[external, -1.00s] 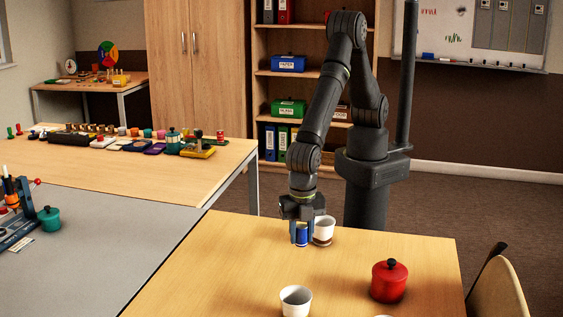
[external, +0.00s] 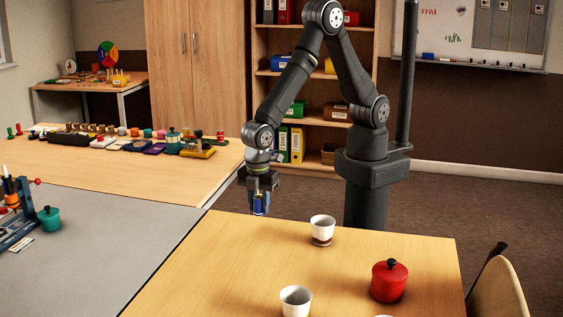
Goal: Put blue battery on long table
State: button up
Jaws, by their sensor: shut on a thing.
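My gripper (external: 260,204) is shut on the blue battery (external: 259,204), which hangs upright between the fingers near the far left edge of the near table (external: 230,250). The battery is small and blue, and the fingers partly cover it. A long wooden table (external: 190,180) with many items along its back stands to the left of the gripper. A grey-topped table (external: 120,240) adjoins it in front. The frames do not label which of these is the long table.
A white cup (external: 322,230) with a brown band, another white cup (external: 296,301) and a red lidded pot (external: 389,281) stand on the near table. A teal pot (external: 49,219) stands on the grey top. The wooden table's front part is clear.

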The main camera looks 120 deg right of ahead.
jog(key=d+f+m, duration=0.1)
jog(key=d+m, duration=0.1)
jog(key=d, duration=0.2)
jog(key=s+d+f+m, duration=0.1)
jog(key=d+m, duration=0.1)
jog(key=d, duration=0.2)
jog(key=s+d+f+m, duration=0.1)
jog(key=d+m, duration=0.2)
jog(key=shift+d+f, duration=0.25)
jog(key=shift+d, duration=0.15)
jog(key=a+r+n, duration=0.1)
jog(key=a+n, duration=0.1)
jog(key=a, duration=0.2)
jog(key=w+a+r+n, duration=0.1)
jog(key=a+n, duration=0.2)
jog(key=a, duration=0.1)
jog(key=w+a+r+n, duration=0.1)
jog(key=a+n, duration=0.1)
jog(key=a, duration=0.2)
jog(key=shift+a+r, duration=0.4)
jog(key=s+a+r+n, duration=0.1)
jog(key=a+r+n, duration=0.2)
jog(key=a+n, duration=0.4)
jog(key=a, duration=0.4)
jog(key=shift+s+a+r, duration=0.2)
jog(key=shift+a+r, duration=0.2)
